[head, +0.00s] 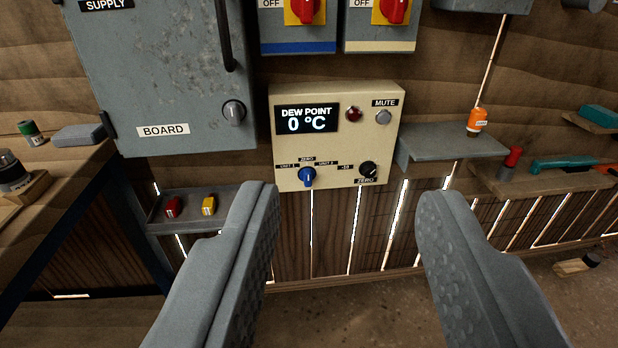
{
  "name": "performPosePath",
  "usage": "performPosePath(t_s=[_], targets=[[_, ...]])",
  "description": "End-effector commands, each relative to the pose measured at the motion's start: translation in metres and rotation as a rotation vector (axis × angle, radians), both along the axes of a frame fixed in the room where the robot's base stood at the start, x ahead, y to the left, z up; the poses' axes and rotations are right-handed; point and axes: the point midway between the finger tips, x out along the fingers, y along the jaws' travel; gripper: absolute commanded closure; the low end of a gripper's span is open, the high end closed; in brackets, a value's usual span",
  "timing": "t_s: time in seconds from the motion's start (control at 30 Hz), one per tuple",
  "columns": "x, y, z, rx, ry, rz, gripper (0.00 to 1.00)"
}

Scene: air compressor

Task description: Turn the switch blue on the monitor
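The monitor (335,140) is a cream box on the wooden wall, with a black display reading DEW POINT 0 °C. The blue switch (307,177) is a knob at its lower left, with labels to its left, above and to its right. Its pointer appears to stand about upright, toward the ZERO label. A black knob (368,170) marked ZERO sits at the lower right. My gripper (345,205) is open and empty, its two grey fingers wide apart in front of and below the monitor. Neither finger touches the switch.
A grey BOARD cabinet (160,75) stands left of the monitor. A tray (180,222) with red and yellow items is below it. Two red-handled switch boxes are above. A grey shelf (455,142) with an orange item (477,121) is at the right.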

Motion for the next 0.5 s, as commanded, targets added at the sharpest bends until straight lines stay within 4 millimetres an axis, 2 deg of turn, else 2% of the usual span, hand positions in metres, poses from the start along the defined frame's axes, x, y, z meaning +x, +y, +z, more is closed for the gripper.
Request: performPosePath(t_s=[0.27, 0.5], targets=[[0.068, -0.003, -0.029, -0.020, -0.001, -0.005, 0.60], [0.130, -0.004, -0.064, -0.039, -0.011, 0.005, 0.60]])
